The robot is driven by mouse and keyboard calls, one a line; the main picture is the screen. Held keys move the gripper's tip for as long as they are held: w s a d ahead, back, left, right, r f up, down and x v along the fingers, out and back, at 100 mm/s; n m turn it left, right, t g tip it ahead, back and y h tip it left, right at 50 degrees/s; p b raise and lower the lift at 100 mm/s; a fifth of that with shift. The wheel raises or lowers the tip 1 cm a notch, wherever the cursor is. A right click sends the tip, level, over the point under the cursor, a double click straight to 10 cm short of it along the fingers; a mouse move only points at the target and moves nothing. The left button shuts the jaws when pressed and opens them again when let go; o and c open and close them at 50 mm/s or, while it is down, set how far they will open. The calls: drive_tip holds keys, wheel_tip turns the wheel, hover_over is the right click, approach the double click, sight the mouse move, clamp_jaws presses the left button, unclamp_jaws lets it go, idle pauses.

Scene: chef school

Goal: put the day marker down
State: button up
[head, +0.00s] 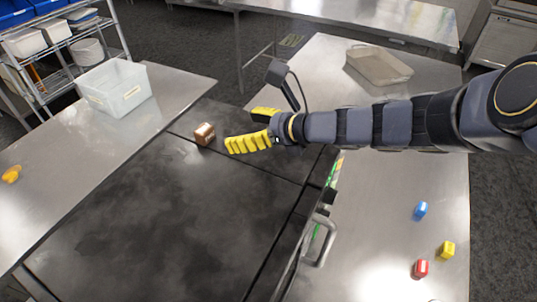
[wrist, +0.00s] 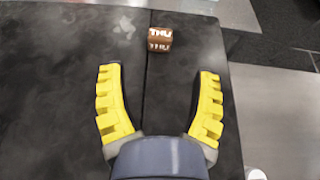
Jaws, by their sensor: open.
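The day marker is a small brown block (head: 204,134) resting on the dark flat surface (head: 150,215), near its far edge. In the wrist view the brown block (wrist: 159,40) shows white letters reading THU. It stands by a seam in the surface, ahead of my fingertips and apart from them. My gripper (head: 250,128) has yellow ridged fingers and is above the dark surface, to the right of the block. In the wrist view my gripper (wrist: 159,72) is open, with nothing between its fingers.
A clear bin (head: 115,90) stands on the left steel table. A shallow tray (head: 379,66) lies on the back right table. Blue (head: 421,210), yellow (head: 446,250) and red (head: 421,269) blocks lie on the right steel table. The dark surface is mostly clear.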

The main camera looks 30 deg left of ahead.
sight(284, 208)
drive_tip(key=s+d+n, duration=0.2)
drive_tip(key=s+d+n+g+h, duration=0.1)
drive_tip(key=n, duration=0.1)
drive_tip(key=shift+s+d+r, duration=0.15)
drive_tip(key=shift+s+r, duration=0.1)
drive_tip(key=shift+s, duration=0.05)
drive_tip(key=s+d+f+n+h, duration=0.1)
drive_tip(key=s+d+n+h, duration=0.3)
drive_tip(key=d, duration=0.5)
drive_tip(key=s+d+f+n+h, duration=0.2)
drive_tip(key=s+d+n+h, duration=0.2)
drive_tip(key=d, duration=0.6)
drive_tip(key=s+d+f+n+h, duration=0.1)
drive_tip(key=s+d+n+h, duration=0.3)
drive_tip(key=s+d+n, duration=0.2)
drive_tip(key=s+d, duration=0.2)
drive_tip(key=d, duration=0.2)
drive_tip(key=shift+f+g, duration=0.3)
drive_tip(key=shift+g, duration=0.1)
drive_tip(key=shift+o, duration=0.9)
drive_tip(key=shift+w, duration=0.1)
